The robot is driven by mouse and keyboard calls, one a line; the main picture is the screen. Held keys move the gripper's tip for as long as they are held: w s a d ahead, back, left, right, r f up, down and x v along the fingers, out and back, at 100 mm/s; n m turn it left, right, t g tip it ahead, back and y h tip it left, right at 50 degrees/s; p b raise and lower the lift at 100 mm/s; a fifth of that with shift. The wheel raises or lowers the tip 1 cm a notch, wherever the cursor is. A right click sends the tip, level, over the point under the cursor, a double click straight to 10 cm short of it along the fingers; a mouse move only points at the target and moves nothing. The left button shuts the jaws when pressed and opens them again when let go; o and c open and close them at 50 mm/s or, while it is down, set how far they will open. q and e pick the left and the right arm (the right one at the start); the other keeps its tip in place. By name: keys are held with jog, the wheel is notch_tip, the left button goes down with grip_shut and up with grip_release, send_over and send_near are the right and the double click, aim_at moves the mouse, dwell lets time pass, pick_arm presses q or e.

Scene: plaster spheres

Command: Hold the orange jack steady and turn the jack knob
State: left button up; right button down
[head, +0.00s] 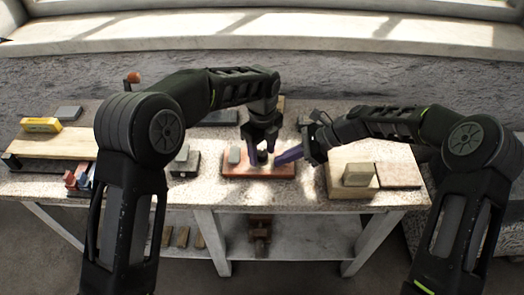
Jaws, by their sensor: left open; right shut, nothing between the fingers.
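A flat orange-red block (239,171), which looks like the orange jack, lies on the table in the middle. A small grey piece stands on its left part. My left gripper (261,152) points down over the block, open, with its purple fingers around or just above a small dark upright part that may be the knob. I cannot tell whether they touch it. My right gripper (280,158) reaches in from the right, shut and empty, its purple tips close to that dark part. The fingers partly hide the block's middle.
On the right, a grey block (358,174) sits on a pale box beside a flat brown slab (398,175). On the left are a yellow box (41,125), a wooden board (50,145) and small coloured blocks.

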pick_arm(q)
jog(key=shift+f, duration=0.15)
jog(key=shift+c, duration=0.4)
grip_shut()
